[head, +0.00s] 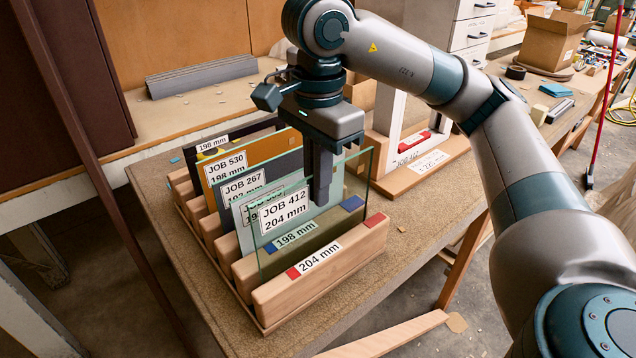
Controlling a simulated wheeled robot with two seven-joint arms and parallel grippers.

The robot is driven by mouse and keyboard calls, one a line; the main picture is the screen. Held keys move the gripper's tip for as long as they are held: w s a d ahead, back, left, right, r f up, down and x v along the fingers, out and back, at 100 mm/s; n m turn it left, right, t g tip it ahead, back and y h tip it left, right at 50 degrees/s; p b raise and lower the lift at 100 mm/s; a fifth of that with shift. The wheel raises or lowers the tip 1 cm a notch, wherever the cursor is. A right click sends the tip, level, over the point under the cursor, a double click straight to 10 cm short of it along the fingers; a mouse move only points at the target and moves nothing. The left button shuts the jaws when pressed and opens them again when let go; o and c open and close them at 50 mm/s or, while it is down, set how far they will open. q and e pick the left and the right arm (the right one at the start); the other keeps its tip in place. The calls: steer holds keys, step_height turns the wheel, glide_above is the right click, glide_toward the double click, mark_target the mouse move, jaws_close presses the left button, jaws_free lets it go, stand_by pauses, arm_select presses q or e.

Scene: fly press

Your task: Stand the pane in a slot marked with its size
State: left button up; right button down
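A clear glass pane (345,190) with a label reading JOB 412, 204 mm stands upright at the front of a wooden slotted rack (330,268). My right gripper (321,190) reaches down from above, its fingers at the pane's top edge and seemingly shut on it. The pane's lower edge is between the front bar, marked 204 mm (320,257) with red squares, and the bar behind, marked 198 mm (296,234) with blue squares. Whether it touches the slot bottom is hidden. My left gripper is not in view.
Other panes stand close behind: a pale one, a dark JOB 267 pane (242,184) and an orange JOB 530 pane (262,152). A labelled wooden stand (425,165) is at the right. Bare table (400,235) lies right of the rack.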

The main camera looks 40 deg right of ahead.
steer(key=shift+f+b, duration=1.4)
steer(key=shift+f, duration=0.2)
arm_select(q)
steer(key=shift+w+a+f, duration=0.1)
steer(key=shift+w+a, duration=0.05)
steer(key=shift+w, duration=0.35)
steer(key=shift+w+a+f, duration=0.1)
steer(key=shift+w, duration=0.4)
arm_select(e)
steer(key=c, duration=1.9)
jaws_free()
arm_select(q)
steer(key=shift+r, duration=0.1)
